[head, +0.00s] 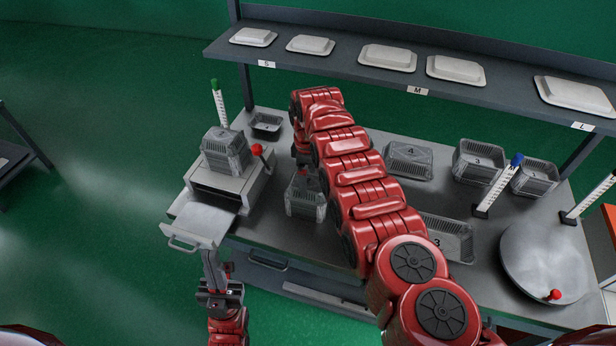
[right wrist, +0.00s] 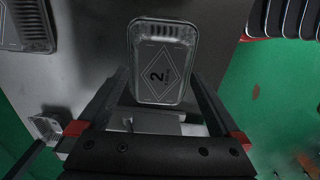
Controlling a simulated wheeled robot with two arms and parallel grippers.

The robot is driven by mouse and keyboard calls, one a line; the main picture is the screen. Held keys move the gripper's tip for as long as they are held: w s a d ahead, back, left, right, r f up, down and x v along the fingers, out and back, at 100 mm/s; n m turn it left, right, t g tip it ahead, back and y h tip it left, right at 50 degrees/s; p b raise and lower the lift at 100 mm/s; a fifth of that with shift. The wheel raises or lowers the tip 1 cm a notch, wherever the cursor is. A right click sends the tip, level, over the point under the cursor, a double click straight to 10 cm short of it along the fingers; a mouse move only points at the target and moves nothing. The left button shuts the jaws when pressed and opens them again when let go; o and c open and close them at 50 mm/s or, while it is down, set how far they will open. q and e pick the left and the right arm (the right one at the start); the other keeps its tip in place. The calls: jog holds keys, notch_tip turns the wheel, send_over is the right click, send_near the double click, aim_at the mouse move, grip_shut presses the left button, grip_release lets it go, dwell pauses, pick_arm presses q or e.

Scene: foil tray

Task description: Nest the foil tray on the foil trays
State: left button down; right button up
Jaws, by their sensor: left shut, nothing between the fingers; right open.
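A grey foil tray (head: 305,198) with ribbed walls stands on the table in the head view, left of my right arm. In the right wrist view a foil tray marked 2 (right wrist: 163,62) lies beyond and between the fingers. My right gripper (head: 304,172) is open, pointing down above the tray in the head view; I cannot tell whether it touches it. Another ribbed foil tray or stack (head: 225,150) sits on the grey box-shaped device (head: 232,188). My left gripper (head: 212,268) is shut and empty just below the device's pulled-out plate (head: 201,224).
A small dark tray (head: 267,126) lies behind. Trays marked 4 (head: 408,158) and 3 (head: 478,160), a longer tray (head: 452,238) and a round plate (head: 545,262) occupy the right side. Pale lids (head: 388,57) line the shelf. My right arm hides the table's middle.

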notch_tip(320, 180, up, 3)
jog(key=shift+f+p, duration=0.15)
jog(key=shift+p, duration=0.5)
jog(key=shift+w+r+b, duration=0.1)
jog(key=shift+r+b, duration=0.25)
jog(key=shift+b, duration=0.05)
notch_tip(320, 180, up, 8)
jog(key=f+b, duration=0.1)
jog(key=b, duration=0.2)
notch_tip(320, 180, up, 7)
jog(key=p, duration=0.5)
send_over(308, 181)
jog(key=shift+s+f, duration=0.1)
jog(key=shift+s, duration=0.1)
